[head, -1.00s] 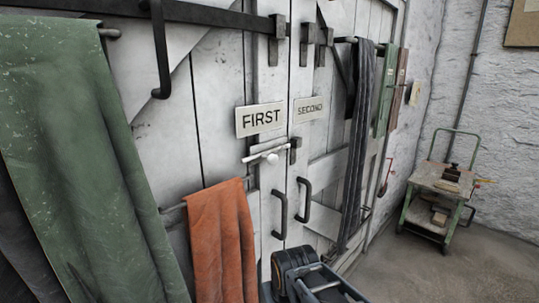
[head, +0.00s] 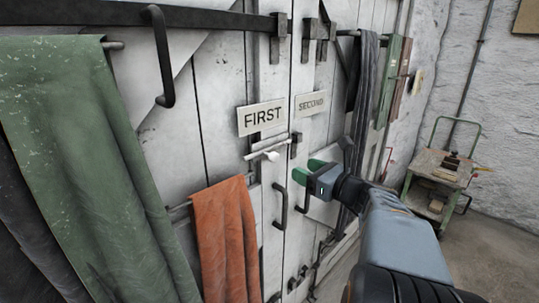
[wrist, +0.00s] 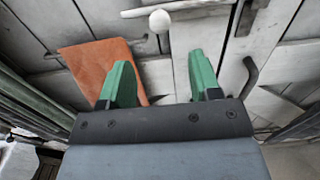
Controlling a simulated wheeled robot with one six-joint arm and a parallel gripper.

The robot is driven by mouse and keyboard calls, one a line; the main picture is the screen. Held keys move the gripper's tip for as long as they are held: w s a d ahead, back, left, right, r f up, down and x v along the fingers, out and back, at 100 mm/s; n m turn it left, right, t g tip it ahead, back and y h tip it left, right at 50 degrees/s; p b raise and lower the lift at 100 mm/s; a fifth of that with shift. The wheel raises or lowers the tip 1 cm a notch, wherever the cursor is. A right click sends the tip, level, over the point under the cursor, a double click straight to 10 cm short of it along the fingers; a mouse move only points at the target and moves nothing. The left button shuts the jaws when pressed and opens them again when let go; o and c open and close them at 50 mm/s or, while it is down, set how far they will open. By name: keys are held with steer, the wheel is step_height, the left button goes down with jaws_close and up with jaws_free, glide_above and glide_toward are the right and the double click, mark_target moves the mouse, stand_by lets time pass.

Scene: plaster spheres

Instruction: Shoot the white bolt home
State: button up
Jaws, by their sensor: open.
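The white bolt (head: 268,148) is a thin white bar with a round knob, mounted level on the left door leaf just under the FIRST sign. The dark keeper (head: 295,145) is at its right, by the door seam; I cannot tell whether the bolt's tip enters it. In the wrist view the bolt (wrist: 187,6) runs along the top, with its white knob (wrist: 159,21) hanging beyond my fingertips. My gripper (head: 312,168) has green fingers, open and empty. It is right of and below the knob in the head view, apart from it. The fingers show widely spaced in the wrist view (wrist: 160,70).
Dark door handles (head: 280,211) sit below the bolt. An orange cloth (head: 226,240) hangs lower left and a large green cloth (head: 85,170) at far left. The FIRST sign (head: 262,118) is just above. A green trolley (head: 436,180) stands at right.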

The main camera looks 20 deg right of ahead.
mark_target(277, 158)
steer(key=p+x, duration=0.3)
steer(key=x, duration=1)
steer(key=shift+w+a+f, duration=0.1)
steer(key=shift+w+a, duration=0.05)
steer(key=shift+w, duration=0.2)
jaws_close()
